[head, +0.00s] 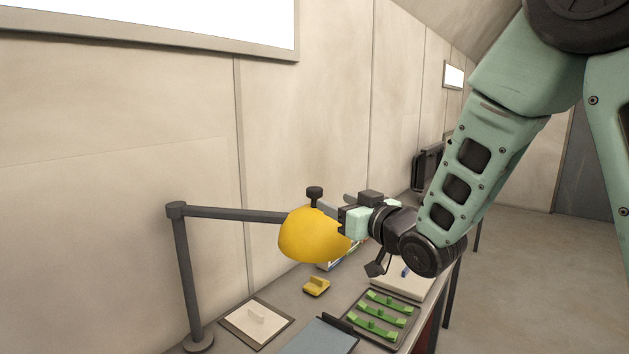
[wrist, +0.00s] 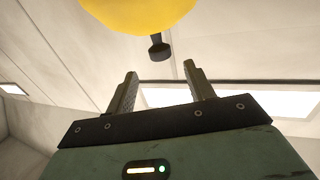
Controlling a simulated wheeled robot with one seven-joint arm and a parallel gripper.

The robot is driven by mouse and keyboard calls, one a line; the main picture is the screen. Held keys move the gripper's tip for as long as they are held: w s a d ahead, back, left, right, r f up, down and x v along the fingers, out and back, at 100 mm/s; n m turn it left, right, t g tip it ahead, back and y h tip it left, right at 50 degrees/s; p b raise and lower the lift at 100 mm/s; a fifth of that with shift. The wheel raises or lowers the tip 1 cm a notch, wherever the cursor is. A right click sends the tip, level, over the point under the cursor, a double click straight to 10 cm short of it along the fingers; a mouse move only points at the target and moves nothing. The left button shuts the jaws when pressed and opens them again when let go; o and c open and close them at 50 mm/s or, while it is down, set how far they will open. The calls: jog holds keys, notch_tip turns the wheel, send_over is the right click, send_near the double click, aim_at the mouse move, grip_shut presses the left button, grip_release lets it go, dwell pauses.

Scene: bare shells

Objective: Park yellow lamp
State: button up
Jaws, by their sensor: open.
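The yellow lamp (head: 312,236) has a rounded shade at the end of a dark jointed arm (head: 232,214), on a post that rises from a round base at the left. A dark knob (head: 314,193) stands above the shade. My gripper (head: 343,215) is at the right side of the shade, and its fingertips are hard to make out in the head view. In the wrist view the jaws (wrist: 161,70) are apart and empty. There the knob (wrist: 160,48) appears just beyond the fingertips, between their lines, below the yellow shade (wrist: 140,12). I cannot tell whether anything touches.
On the bench below are a beige board (head: 240,331) with a pale piece, a small yellow block (head: 316,287), a blue-grey panel (head: 322,337), a tray (head: 407,314) of green pieces and a pale box (head: 405,289). The wall runs close behind the lamp. Open floor lies right.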

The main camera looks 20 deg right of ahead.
aim_at(319, 193)
jog(key=p+x, duration=0.3)
jog(key=x, duration=0.5)
jog(key=shift+w+p, duration=0.1)
jog(key=shift+p, duration=0.3)
jog(key=shift+w+a, duration=0.2)
jog(key=shift+w, duration=0.3)
grip_shut()
jog(key=shift+d+f, duration=0.1)
